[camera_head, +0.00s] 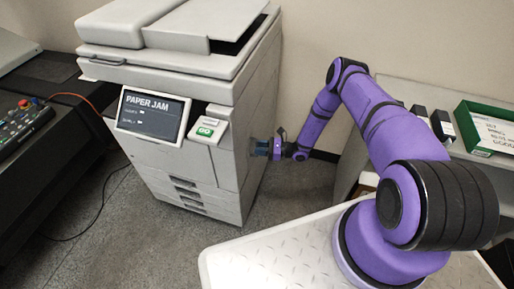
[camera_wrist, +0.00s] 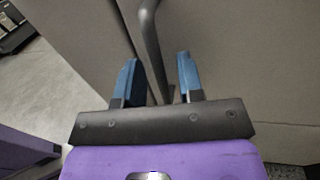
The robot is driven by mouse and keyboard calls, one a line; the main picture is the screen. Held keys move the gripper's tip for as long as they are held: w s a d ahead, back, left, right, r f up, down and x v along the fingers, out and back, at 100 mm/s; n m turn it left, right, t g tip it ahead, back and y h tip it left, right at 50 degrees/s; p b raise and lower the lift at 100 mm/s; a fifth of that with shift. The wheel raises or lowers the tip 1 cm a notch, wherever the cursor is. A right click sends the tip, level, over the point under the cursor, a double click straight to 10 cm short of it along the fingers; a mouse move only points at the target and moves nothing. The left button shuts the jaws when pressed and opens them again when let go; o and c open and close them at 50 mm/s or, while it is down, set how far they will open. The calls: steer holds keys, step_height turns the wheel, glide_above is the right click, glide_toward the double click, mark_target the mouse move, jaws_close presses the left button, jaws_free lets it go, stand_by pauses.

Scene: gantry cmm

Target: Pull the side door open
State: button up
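The grey printer's right side panel, the side door (camera_head: 262,100), stands flush with the body as far as I can see. In the wrist view the panel (camera_wrist: 245,60) fills the right half. A dark bar handle (camera_wrist: 153,45) runs down from the top edge, between my two blue fingertips. My gripper (camera_wrist: 158,75) is open, with a gap on each side of the handle.
The printer's screen (camera_head: 152,115) reads PAPER JAM, beside a green GO button (camera_head: 205,131). A shelf (camera_head: 410,95) on the right holds a green box (camera_head: 485,128) and dark boxes. A black console (camera_head: 25,120) stands at left. Floor (camera_head: 295,190) is clear right of the printer.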

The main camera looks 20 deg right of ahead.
steer(key=shift+w+a, duration=0.25)
steer(key=shift+a, duration=0.4)
jaws_close()
